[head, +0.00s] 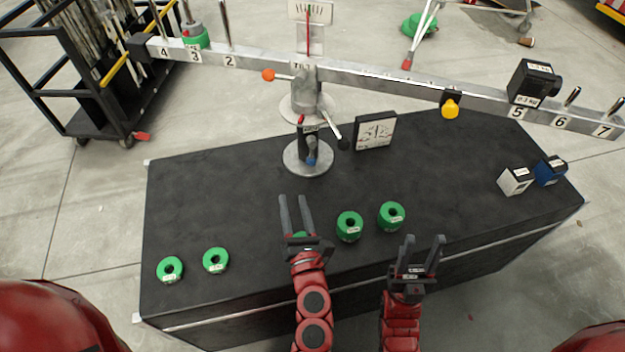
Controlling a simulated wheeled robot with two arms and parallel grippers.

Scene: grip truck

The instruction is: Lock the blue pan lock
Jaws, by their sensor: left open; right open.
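The balance stand (308,105) rises from a round metal base (305,170) on a black table. My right gripper (425,238) is open and empty near the table's front edge, further right.
Several green ring weights (349,226) stand along the front; one is partly hidden behind my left gripper. A tilted beam (400,82) crosses above the table. A dark lever knob (343,144) and framed sign (376,131) stand beside the post. Two small blocks (515,181) sit right.

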